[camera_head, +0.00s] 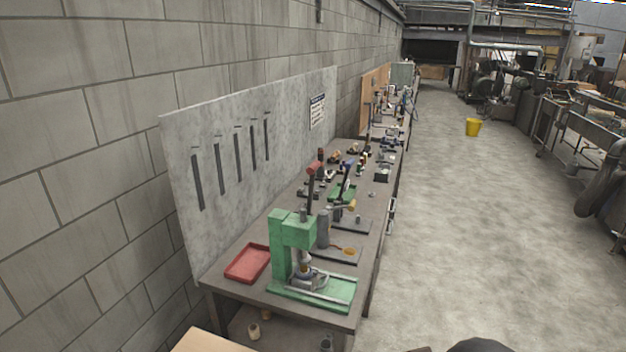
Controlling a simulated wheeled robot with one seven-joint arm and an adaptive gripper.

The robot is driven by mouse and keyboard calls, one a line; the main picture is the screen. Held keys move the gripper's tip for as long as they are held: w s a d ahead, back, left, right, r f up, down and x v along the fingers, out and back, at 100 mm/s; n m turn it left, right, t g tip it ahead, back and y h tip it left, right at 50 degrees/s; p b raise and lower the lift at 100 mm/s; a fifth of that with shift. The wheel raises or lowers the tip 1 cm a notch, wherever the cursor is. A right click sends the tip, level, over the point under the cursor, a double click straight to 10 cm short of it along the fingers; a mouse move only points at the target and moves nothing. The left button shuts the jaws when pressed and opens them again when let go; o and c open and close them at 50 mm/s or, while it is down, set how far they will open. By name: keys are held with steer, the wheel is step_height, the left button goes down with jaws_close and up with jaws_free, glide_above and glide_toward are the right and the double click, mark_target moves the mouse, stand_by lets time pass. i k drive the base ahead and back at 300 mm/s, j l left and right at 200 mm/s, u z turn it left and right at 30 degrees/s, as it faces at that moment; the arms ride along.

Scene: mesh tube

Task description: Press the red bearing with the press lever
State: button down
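A green press (279,250) stands at the near end of a long workbench (235,287), on a green base plate. A dark upright bar with a red end (313,168) rises behind the press head; it looks like the lever, but I cannot tell where it joins. A small brownish piece (305,267) shows under the press ram, above a grey metal part (308,280). I cannot make out a red bearing; the area under the ram is too small to tell. My gripper is not in view.
An empty-looking red tray (247,263) lies left of the press. Other tools and fixtures (350,222) crowd the bench behind it. A grey panel (240,150) and block wall border the left.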

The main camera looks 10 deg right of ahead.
mark_target(311, 171)
steer(key=l, duration=0.2)
steer(key=i+l, duration=0.15)
steer(key=l, duration=0.2)
steer(key=i+l, duration=0.2)
steer(key=i+l+u, duration=0.1)
steer(key=l, duration=0.35)
steer(key=i+l, duration=0.4)
steer(key=l, duration=0.3)
steer(key=i+l+u, duration=0.1)
steer(key=l, duration=0.25)
steer(key=i+j, duration=0.15)
steer(key=i, duration=0.4)
steer(key=i+j+u, duration=0.1)
steer(key=i, duration=0.5)
